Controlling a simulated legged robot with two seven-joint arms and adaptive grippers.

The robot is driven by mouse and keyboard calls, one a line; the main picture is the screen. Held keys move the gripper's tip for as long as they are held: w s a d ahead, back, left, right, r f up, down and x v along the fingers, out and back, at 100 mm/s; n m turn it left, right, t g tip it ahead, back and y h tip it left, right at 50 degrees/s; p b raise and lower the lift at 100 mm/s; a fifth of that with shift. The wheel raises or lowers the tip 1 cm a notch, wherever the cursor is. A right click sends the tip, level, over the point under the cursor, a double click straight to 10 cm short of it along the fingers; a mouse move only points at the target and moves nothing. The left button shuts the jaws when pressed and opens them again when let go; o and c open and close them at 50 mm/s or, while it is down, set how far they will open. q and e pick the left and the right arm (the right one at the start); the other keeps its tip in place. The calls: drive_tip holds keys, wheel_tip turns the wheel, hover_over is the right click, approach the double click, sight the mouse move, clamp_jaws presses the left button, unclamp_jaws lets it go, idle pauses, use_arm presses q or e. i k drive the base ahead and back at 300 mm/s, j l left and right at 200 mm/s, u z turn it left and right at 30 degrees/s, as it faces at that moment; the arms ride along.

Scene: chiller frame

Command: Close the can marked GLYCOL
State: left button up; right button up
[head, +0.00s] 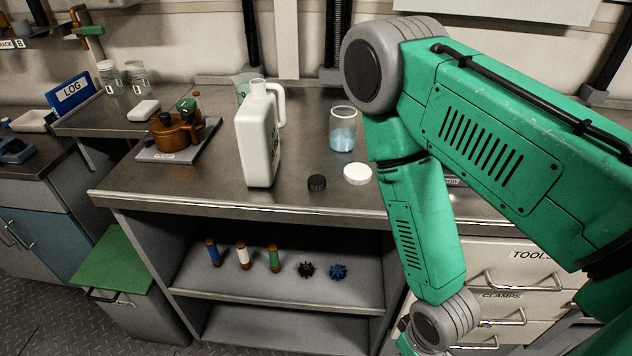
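A white jug-shaped can (258,140) with a side handle stands upright on the steel bench in the head view. A label shows edge-on on its right side, and I cannot read it. Its neck (258,84) at the top has no cap on it. A small black ribbed cap (317,183) lies on the bench to the right of the can, near the front edge. A white round lid (357,174) lies just right of the cap. My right arm hangs down at the right, its wrist low in front of the drawers; its fingers are out of view. My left gripper is not in view.
A glass beaker with blue liquid (343,130) stands behind the white lid, close to my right arm. A brown valve pot (175,137) sits on a plate (154,155) to the left. A shelf (310,290) below holds several small parts.

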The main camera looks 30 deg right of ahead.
sight(255, 121)
drive_tip(key=i+j, duration=0.15)
drive_tip(key=j, duration=0.15)
drive_tip(key=i+j, duration=0.15)
drive_tip(key=j, duration=0.2)
drive_tip(key=i+j, duration=0.15)
drive_tip(key=j, duration=0.15)
drive_tip(key=i+j+z, duration=0.1)
drive_tip(key=j, duration=0.25)
drive_tip(key=i+j, duration=0.2)
drive_tip(key=j+z, duration=0.1)
drive_tip(key=z, duration=1)
